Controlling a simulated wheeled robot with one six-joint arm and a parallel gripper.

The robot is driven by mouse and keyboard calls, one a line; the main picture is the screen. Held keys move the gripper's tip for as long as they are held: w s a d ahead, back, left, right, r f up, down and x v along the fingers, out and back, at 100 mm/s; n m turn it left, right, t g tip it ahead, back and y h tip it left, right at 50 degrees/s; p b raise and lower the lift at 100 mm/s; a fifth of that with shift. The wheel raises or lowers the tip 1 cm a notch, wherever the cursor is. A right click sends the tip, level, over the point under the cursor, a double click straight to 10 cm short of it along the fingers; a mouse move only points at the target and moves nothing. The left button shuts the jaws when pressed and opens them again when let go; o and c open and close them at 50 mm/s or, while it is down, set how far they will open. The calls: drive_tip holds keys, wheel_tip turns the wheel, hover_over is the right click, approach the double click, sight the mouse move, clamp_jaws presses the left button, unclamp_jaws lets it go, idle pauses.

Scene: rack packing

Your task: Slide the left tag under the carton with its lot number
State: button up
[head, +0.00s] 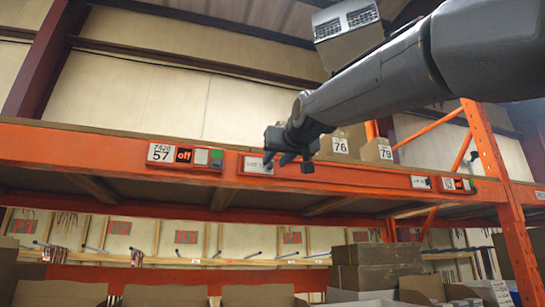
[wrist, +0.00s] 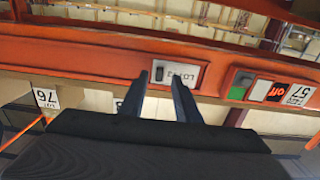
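The left tag (head: 257,165) is a white plate with lot text on the front of the orange shelf beam, right of the "57" display unit. It shows upside down in the wrist view (wrist: 185,75), with a small dark knob at one end. My gripper (head: 287,161) is in front of the beam by this tag. In the wrist view its two fingers (wrist: 160,80) are apart, with the knob seen between their tips. I cannot tell whether they touch it. Cartons marked 76 (head: 340,146) and 79 (head: 385,152) stand on the shelf above; their lot numbers are too small to read.
The "57" display unit (head: 185,156) reads "off" and has a green button. A second white tag (head: 420,182) and another display unit (head: 458,184) are farther right on the beam. An orange upright (head: 510,215) stands at right. Boxes (head: 375,265) fill the space below.

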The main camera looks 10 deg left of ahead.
sight(260, 164)
drive_tip(key=shift+p+x, duration=0.55)
drive_tip(key=shift+x, duration=0.8)
clamp_jaws()
